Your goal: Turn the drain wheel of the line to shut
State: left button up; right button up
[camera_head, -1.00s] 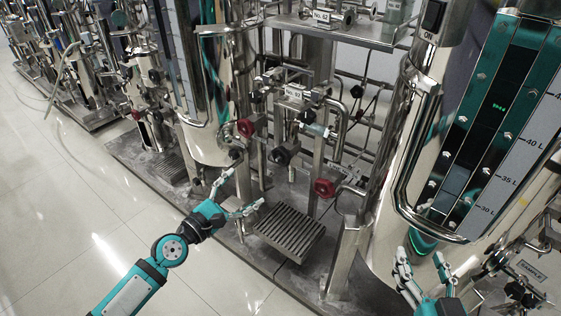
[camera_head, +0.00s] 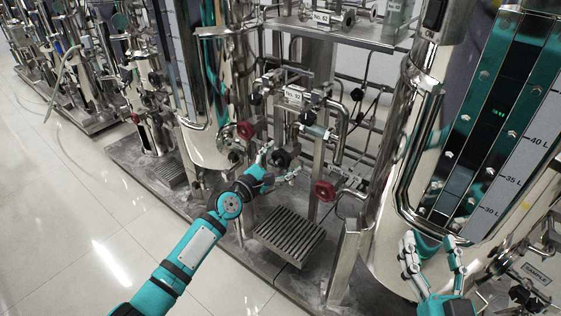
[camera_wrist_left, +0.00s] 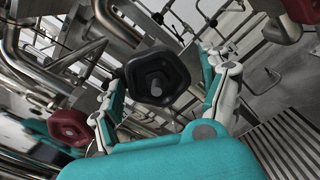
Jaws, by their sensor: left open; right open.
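A black handwheel (camera_head: 281,157) sits on the pipework in the middle of the skid. In the left wrist view the wheel (camera_wrist_left: 157,78) faces the camera between the two fingers. My left gripper (camera_head: 283,159) is open, with one finger on each side of the wheel; I cannot tell whether they touch it. One red wheel (camera_head: 245,129) is up and left of it, another red wheel (camera_head: 325,190) down and right. No readable label shows which wheel is the drain. My right gripper (camera_head: 432,246) is open and empty in front of the large right tank.
A slotted drain grate (camera_head: 289,236) lies on the skid floor below the wheels. A steel tank (camera_head: 212,95) stands left and a large gauged tank (camera_head: 405,150) right. The tiled floor (camera_head: 60,230) at left is clear.

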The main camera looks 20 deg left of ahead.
pick_arm(q)
jog(key=shift+c, duration=0.4)
jog(key=c, duration=1.1)
